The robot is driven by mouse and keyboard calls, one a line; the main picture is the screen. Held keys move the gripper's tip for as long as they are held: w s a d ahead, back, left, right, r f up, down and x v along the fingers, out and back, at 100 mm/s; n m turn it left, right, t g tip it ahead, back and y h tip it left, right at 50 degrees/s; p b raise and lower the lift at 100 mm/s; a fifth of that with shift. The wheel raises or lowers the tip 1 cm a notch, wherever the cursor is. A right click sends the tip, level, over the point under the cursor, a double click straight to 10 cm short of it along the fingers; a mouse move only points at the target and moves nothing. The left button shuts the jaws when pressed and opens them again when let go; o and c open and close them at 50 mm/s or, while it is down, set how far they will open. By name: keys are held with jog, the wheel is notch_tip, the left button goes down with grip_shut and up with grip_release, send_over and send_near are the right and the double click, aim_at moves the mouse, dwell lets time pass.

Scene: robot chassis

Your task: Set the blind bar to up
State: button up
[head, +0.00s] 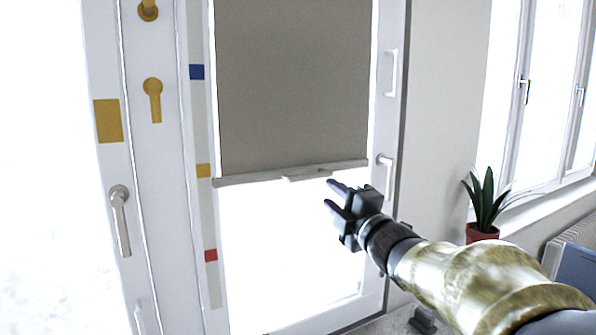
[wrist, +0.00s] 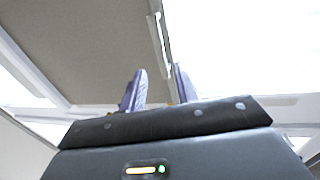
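The grey blind (head: 292,85) hangs in the door's window, with a pale blind bar (head: 245,177) along its lower edge. A small tab (head: 306,174) sits at the bar's middle. The bar's left end is just below the yellow mark (head: 203,171). My gripper (head: 328,192) is open and empty, its fingertips just below and right of the tab in the head view. In the wrist view, the bar (wrist: 160,42) runs toward the gap between the fingers (wrist: 160,88). The exact distance between fingertips and bar is unclear.
A blue mark (head: 196,72) is above the yellow one and a red mark (head: 210,255) below it on the side strip. Door handles (head: 120,220) are at left and another handle (head: 386,175) is right of the blind. A potted plant (head: 482,232) stands at right.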

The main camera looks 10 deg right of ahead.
aim_at(312, 178)
jog(key=p+x, duration=0.3)
jog(key=x, duration=0.5)
jog(key=shift+w+a+r, duration=0.15)
jog(key=shift+w+r, duration=0.05)
jog(key=shift+w, duration=0.15)
jog(key=shift+w+a, duration=0.2)
jog(key=shift+w, duration=0.35)
jog(key=shift+s, duration=0.1)
grip_shut()
